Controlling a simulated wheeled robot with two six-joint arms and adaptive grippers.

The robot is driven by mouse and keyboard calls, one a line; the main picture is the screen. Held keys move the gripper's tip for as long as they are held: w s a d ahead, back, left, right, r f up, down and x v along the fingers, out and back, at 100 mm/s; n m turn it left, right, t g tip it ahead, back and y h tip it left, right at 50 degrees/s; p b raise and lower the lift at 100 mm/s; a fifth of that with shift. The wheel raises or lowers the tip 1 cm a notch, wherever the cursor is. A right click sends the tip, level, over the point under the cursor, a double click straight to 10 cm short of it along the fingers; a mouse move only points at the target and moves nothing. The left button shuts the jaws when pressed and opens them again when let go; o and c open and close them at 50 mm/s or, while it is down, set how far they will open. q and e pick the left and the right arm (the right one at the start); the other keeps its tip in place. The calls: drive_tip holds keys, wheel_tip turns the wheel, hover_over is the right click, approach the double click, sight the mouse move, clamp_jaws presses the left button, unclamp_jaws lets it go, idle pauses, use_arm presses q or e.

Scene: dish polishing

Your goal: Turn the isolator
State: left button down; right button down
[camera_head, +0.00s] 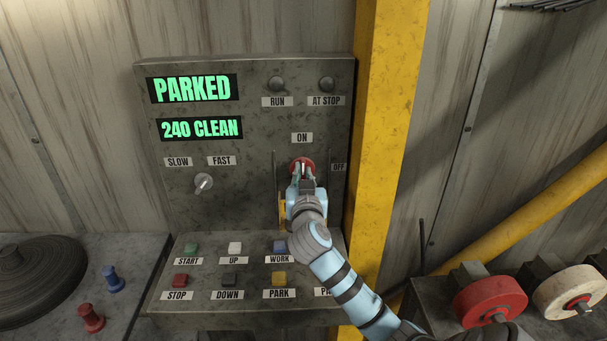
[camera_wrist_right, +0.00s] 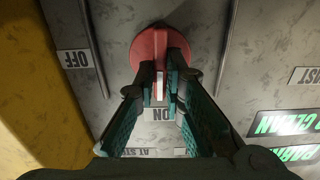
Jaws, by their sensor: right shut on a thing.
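The isolator is a round red knob (camera_head: 296,161) on the upper panel, between the ON label (camera_head: 302,138) above and the OFF label (camera_head: 338,167) to its right. My right gripper (camera_head: 302,174) is at the knob and hides its lower part. In the right wrist view, upside down, the red disc (camera_wrist_right: 141,52) shows behind the fingers. My right gripper (camera_wrist_right: 158,82) is shut on its raised handle, whose white mark (camera_wrist_right: 158,88) points toward the ON label (camera_wrist_right: 160,114). The OFF label (camera_wrist_right: 76,59) is off to the side. My left gripper is out of view.
The panel displays read PARKED (camera_head: 192,88) and 240 CLEAN (camera_head: 200,129). A SLOW/FAST selector (camera_head: 203,184) is to the left. Several push buttons sit on the sloped desk below. A yellow post (camera_head: 385,130) stands close on the right.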

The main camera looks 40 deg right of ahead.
drive_tip(key=shift+n, duration=0.3)
drive_tip(key=c, duration=1.7)
unclamp_jaws()
drive_tip(key=v, duration=1.2)
drive_tip(key=shift+a, duration=0.1)
